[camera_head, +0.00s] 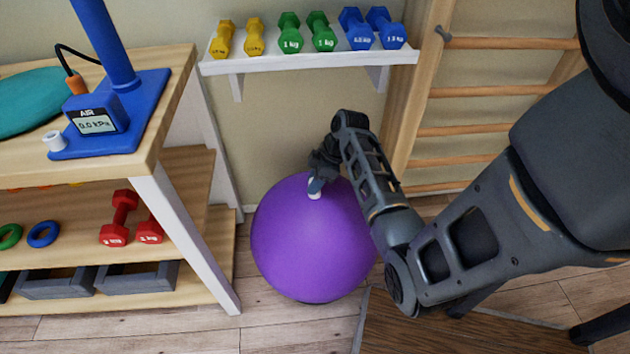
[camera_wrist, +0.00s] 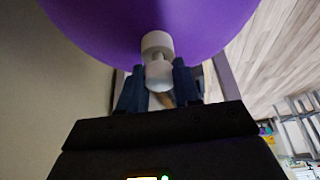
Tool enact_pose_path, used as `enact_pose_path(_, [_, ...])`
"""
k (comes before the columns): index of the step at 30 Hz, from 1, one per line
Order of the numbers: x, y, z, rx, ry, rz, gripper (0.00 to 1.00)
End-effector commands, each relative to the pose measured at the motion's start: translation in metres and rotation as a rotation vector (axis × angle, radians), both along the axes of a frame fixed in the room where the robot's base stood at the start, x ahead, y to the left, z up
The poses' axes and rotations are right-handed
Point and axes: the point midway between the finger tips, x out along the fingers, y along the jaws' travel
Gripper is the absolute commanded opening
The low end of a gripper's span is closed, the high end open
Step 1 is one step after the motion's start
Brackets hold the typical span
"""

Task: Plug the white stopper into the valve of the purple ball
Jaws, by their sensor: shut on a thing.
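The purple ball (camera_head: 310,245) rests on the floor between the wooden bench and my arm. My gripper (camera_head: 316,180) is at the ball's top, pointing down. In the wrist view, my gripper (camera_wrist: 158,85) is shut on the white stopper (camera_wrist: 159,76), with one dark finger on each side. A white round valve piece (camera_wrist: 157,42) sits against the purple ball (camera_wrist: 150,12) in line with the stopper. The stopper and the valve piece appear to meet; I cannot tell how deep the stopper sits. In the head view the fingers largely hide this spot.
The wooden bench (camera_head: 172,95) stands left of the ball, with a blue air pump (camera_head: 110,105) and a small white cylinder (camera_head: 55,141) on top. A wall shelf (camera_head: 300,64) with dumbbells is behind. Wooden wall bars (camera_head: 480,92) stand at the right.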

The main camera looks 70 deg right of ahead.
Motion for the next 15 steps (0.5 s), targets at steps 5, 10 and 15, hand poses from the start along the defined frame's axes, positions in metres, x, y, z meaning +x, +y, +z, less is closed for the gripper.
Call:
enact_pose_path(5, [-0.0043,0.0063,-0.0209,0.01,0.018,0.002,0.02])
enact_pose_path(10, [-0.0044,0.0061,-0.0233,0.009,0.018,0.001,0.02])
enact_pose_path(15, [-0.0046,0.006,-0.0239,0.009,0.018,0.001,0.0])
